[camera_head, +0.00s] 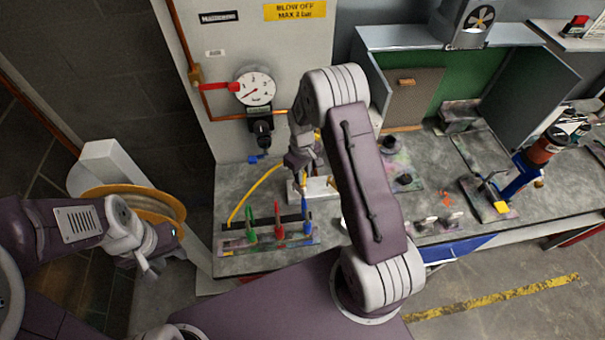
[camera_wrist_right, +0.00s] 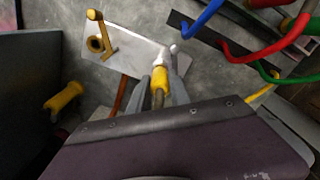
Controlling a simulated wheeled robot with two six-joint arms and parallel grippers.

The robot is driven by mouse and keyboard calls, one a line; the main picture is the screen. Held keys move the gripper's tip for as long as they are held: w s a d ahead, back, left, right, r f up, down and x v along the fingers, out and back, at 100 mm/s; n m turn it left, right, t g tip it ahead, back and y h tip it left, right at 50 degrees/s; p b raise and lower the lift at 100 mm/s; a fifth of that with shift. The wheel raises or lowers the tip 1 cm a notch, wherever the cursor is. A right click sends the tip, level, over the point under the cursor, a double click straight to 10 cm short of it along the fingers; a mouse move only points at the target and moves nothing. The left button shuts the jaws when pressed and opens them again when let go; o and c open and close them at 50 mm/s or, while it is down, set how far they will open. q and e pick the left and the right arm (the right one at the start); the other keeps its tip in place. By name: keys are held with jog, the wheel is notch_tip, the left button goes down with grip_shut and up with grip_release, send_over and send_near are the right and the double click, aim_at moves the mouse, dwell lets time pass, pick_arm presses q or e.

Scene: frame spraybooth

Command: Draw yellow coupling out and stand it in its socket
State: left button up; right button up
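The yellow coupling (camera_wrist_right: 159,79) sits between the fingers of my right gripper (camera_wrist_right: 161,82) in the right wrist view, with a pale tip beyond it. My right gripper (camera_head: 303,162) appears shut on it, above the bench in the head view; the coupling is mostly hidden there. A pale plate (camera_wrist_right: 140,54) carries a yellow ring socket with a dark centre (camera_wrist_right: 96,44) and a yellow arm beside it. The coupling is apart from that socket. The plate shows in the head view (camera_head: 318,188) below the gripper. My left gripper (camera_head: 161,258) is open and empty at the left.
A yellow hose (camera_head: 253,190) curves over the bench. A rack (camera_head: 268,240) holds green (camera_head: 250,224), red (camera_head: 277,217) and blue (camera_head: 307,217) upright handles near the front edge. A gauge (camera_head: 256,89) and red valve handle are on the panel behind. A hose reel (camera_head: 135,203) stands left.

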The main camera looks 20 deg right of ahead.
grip_shut()
jog(key=shift+r+p, duration=0.35)
jog(key=shift+r, duration=0.15)
jog(key=shift+r+p, duration=2.1)
jog(key=shift+r, duration=0.5)
